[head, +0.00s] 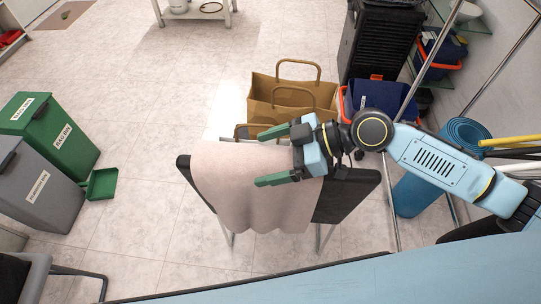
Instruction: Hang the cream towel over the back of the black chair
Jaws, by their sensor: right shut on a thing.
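The cream towel (235,190) lies draped over the back of the black chair (348,197). It hangs down the near side of the backrest, and dark backrest shows at both sides of it. My right gripper (262,157) is at the towel's top right part, one green finger beyond the top edge and one on the near side. It is shut on the towel, with the fingers spread across it. How far the towel hangs on the far side is hidden. My left gripper is not in view.
A brown paper bag (292,100) stands just beyond the chair. Green (62,135) and grey (42,185) bins and a green dustpan (102,184) are at the left. A blue rolled mat (467,135) stands at the right. A light blue surface (400,278) crosses the front.

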